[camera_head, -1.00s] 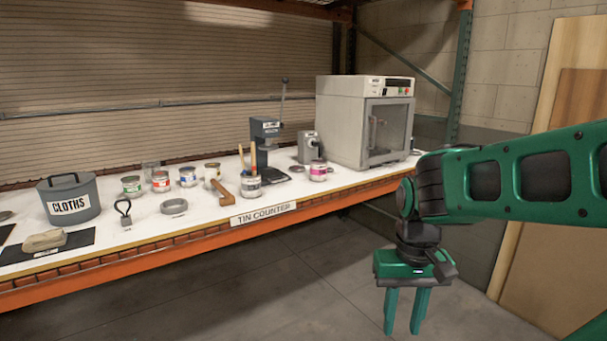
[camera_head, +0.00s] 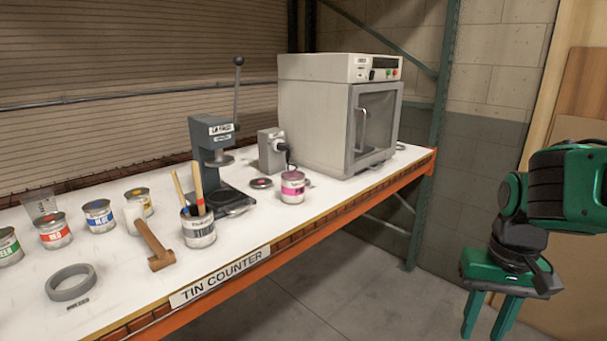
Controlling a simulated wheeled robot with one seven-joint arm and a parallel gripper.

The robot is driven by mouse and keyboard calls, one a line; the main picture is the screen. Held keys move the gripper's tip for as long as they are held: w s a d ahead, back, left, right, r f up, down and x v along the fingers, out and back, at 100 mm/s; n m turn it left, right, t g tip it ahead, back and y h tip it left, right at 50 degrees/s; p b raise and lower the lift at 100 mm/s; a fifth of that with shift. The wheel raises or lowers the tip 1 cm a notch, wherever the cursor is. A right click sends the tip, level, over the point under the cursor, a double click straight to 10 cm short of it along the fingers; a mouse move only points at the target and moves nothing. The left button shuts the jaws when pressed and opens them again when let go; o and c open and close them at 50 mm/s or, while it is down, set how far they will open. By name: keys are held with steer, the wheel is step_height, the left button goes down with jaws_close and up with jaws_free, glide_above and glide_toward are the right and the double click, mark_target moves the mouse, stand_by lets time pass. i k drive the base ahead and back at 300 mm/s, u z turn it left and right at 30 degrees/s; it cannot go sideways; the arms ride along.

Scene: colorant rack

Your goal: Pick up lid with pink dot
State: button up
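A small dark round disc (camera_head: 261,183) lies flat on the white counter, left of a pink-labelled tin (camera_head: 293,189). It looks like a lid with a faint reddish mark in its middle, but it is too small to be sure of a pink dot. The pink-labelled tin stands upright, with pink at its top. My green gripper (camera_head: 490,318) hangs at the lower right, fingers pointing down and apart, with nothing between them. It is out past the counter's front edge, well to the right of the disc.
The white counter (camera_head: 330,196) has an orange front beam. A grey press (camera_head: 212,150) stands left of the disc, a small grey machine (camera_head: 270,150) behind it, and a large oven-like box (camera_head: 335,115) to the right.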

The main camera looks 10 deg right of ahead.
mark_target(260, 183)
steer(key=z, duration=0.05)
steer(key=i, duration=1.3)
steer(key=u, duration=0.25)
